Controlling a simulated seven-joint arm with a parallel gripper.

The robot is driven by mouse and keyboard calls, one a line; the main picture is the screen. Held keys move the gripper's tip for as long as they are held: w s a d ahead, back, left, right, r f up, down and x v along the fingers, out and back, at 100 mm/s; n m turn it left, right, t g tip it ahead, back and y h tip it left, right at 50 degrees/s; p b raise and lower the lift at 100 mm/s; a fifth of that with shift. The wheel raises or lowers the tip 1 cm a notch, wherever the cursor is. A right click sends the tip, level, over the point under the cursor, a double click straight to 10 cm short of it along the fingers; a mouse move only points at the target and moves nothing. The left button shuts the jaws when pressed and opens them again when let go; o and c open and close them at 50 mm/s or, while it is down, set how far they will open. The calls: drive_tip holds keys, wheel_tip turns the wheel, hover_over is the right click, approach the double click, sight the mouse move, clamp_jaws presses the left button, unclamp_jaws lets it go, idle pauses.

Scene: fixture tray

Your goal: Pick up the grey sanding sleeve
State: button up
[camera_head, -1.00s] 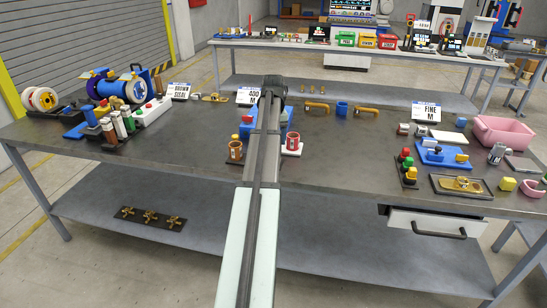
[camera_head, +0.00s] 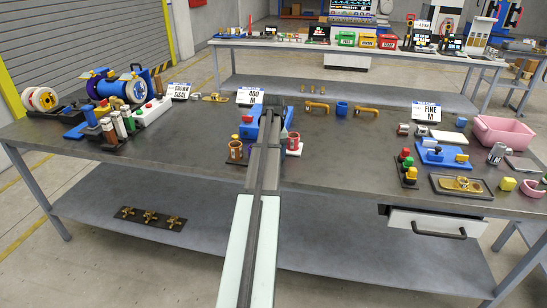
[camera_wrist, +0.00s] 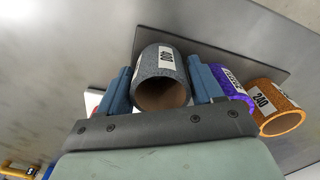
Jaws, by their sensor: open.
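The grey sanding sleeve (camera_wrist: 163,68), a rough grey tube with a white 400 label and a brown inside, lies between my gripper's two blue fingers in the wrist view. Its open end faces the camera. My gripper (camera_wrist: 161,72) is open around it, one finger on each side; whether either finger touches it, I cannot tell. A purple sleeve (camera_wrist: 231,82) is just right of the right finger and partly hidden by it. In the head view my gripper (camera_head: 277,108) is low over the middle of the bench, and my arm hides the sleeve there.
An orange sleeve (camera_wrist: 277,105) labelled 240 sits beyond the purple one on a dark plate (camera_wrist: 230,65).

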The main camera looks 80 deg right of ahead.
drive_tip(key=shift+c, duration=0.3)
drive_tip(key=c, duration=0.4)
drive_tip(key=shift+r, duration=0.1)
wheel_tip(320, 180, up, 10)
drive_tip(key=shift+f, duration=0.1)
idle(0.3)
